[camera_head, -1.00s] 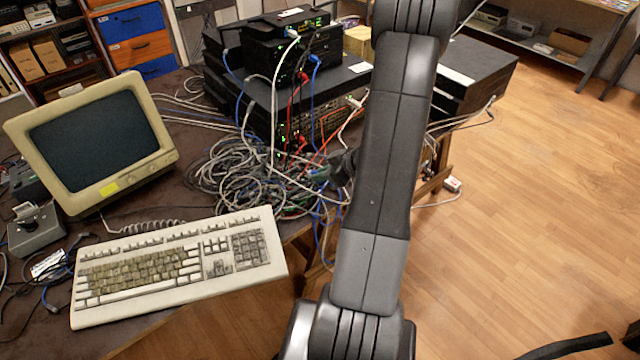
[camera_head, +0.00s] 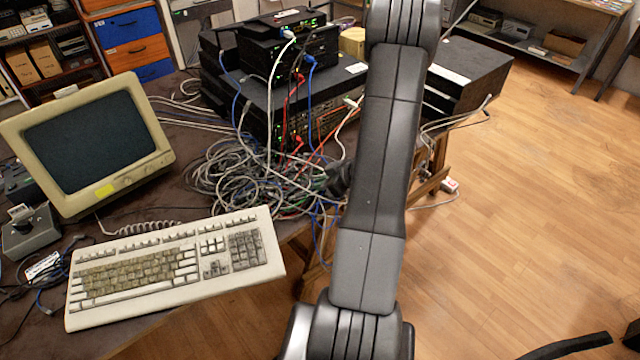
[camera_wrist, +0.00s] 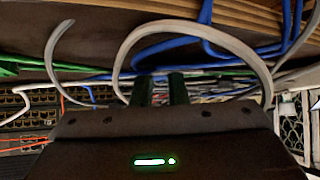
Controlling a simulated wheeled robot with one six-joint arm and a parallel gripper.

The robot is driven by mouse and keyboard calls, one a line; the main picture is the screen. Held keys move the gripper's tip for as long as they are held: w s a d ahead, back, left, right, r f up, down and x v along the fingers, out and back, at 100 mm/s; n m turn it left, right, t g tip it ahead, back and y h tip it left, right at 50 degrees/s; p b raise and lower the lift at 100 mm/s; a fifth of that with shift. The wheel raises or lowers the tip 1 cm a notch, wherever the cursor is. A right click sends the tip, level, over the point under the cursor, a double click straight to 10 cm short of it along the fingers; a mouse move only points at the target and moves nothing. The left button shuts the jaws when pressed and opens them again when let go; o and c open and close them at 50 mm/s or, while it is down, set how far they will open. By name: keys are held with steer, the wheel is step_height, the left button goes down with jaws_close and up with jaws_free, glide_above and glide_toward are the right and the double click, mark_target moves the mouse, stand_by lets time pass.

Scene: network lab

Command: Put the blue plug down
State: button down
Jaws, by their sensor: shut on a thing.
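My gripper (camera_wrist: 160,90) shows in the wrist view as two dark fingers close together, pointing into the cables. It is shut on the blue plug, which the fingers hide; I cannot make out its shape. A blue cable (camera_wrist: 205,40) runs just past the fingertips in the wrist view. In the head view my arm covers most of the gripper, and only a dark part of it shows beside the cable tangle (camera_head: 245,175) at the table's right edge.
A stack of network devices (camera_head: 290,50) with lit ports and plugged cables stands behind the tangle. A keyboard (camera_head: 175,265) and a beige monitor (camera_head: 90,145) fill the table's left. Grey cables (camera_wrist: 125,50) loop close around the fingers.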

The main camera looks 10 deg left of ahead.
steer(key=c, duration=1.4)
jaws_free()
steer(key=shift+s+d+f, duration=0.1)
steer(key=shift+s+f, duration=0.15)
steer(key=shift+f, duration=0.5)
steer(key=shift+c, duration=0.2)
steer(key=shift+r, duration=0.35)
steer(key=r+p+v, duration=0.1)
steer(key=p+v, duration=0.2)
steer(key=v, duration=0.9)
steer(key=shift+w, duration=0.35)
steer(key=shift+a, duration=0.3)
steer(key=b+x, duration=0.2)
steer(key=x, duration=0.9)
steer(key=shift+f, duration=0.15)
steer(key=shift+a+f+b, duration=0.15)
steer(key=shift+f+b, duration=0.15)
steer(key=shift+f, duration=0.05)
